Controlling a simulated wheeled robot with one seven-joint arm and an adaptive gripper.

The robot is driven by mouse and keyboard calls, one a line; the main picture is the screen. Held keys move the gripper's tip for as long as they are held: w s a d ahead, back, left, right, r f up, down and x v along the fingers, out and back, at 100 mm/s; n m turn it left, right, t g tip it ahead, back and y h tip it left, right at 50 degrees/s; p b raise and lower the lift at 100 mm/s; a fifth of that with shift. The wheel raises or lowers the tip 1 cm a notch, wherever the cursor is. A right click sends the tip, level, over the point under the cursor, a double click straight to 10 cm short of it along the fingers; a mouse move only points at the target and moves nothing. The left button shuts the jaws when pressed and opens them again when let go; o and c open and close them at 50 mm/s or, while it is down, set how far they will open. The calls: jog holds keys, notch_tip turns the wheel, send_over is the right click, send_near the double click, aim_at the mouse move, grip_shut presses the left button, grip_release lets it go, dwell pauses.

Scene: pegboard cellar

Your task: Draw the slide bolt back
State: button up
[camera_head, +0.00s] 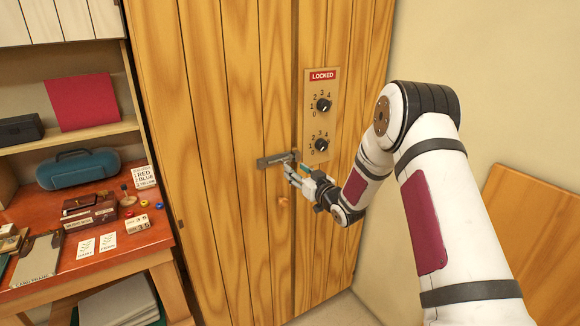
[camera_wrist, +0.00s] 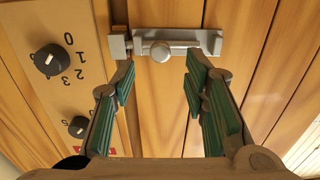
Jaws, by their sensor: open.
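A grey metal slide bolt (camera_head: 275,159) is mounted across the front of a wooden cabinet, beside the seam between its doors. In the wrist view the bolt (camera_wrist: 195,36) shows a round knob (camera_wrist: 160,52) on its bar, and the bar's left end meets a small keeper (camera_wrist: 117,46). My gripper (camera_head: 291,168) is right at the bolt in the head view and partly covers its right end. In the wrist view my gripper (camera_wrist: 160,80) is open, its green-padded fingers on either side of the knob, apart from it. Nothing is between the fingers.
A panel (camera_head: 323,115) with two dials and a red LOCKED sign (camera_head: 322,75) is above and right of the bolt. A small wooden knob (camera_head: 284,201) is below it. A red desk (camera_head: 110,250) with several small items stands left. A wooden board (camera_head: 535,245) leans at right.

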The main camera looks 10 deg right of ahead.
aim_at(286, 161)
jog(key=x, duration=0.4)
jog(key=shift+w+a, duration=0.2)
jog(key=shift+w, duration=0.15)
grip_shut()
